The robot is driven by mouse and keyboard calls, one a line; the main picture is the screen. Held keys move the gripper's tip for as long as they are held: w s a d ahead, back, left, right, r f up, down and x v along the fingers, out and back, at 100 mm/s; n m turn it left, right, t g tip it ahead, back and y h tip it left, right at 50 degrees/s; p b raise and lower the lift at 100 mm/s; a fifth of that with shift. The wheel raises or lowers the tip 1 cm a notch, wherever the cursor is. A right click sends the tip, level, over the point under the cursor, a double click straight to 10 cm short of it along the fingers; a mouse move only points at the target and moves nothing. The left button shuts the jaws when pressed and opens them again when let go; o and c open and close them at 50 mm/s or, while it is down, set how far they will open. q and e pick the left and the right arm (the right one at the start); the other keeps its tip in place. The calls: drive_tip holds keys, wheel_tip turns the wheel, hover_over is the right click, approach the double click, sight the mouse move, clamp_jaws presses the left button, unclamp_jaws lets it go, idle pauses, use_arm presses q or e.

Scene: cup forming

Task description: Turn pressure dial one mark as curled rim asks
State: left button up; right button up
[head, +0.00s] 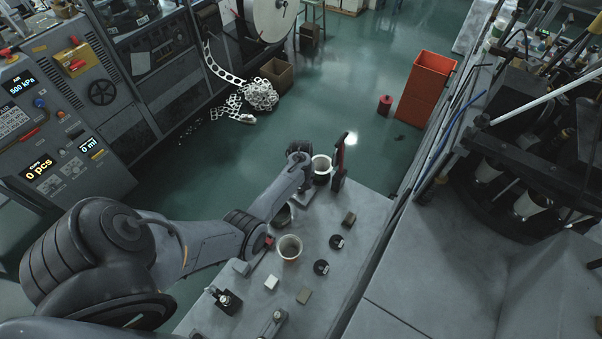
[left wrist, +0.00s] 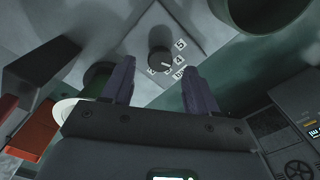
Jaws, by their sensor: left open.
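In the head view my left gripper (head: 300,155) is at the table's far end, fingers not clearly shown. A white cup (head: 321,163) stands beside it. Another pale cup (head: 290,247) stands nearer. My right gripper is out of view.
A control panel (head: 40,130) is at left, a red bin (head: 428,85) beyond.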

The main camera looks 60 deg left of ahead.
sight(301, 189)
use_arm(q)
wheel_tip(301, 189, up, 8)
idle(0.4)
drive_tip(key=shift+s+f+p, duration=0.1)
drive_tip(key=shift+f+p, duration=0.1)
drive_tip(key=shift+p, duration=0.1)
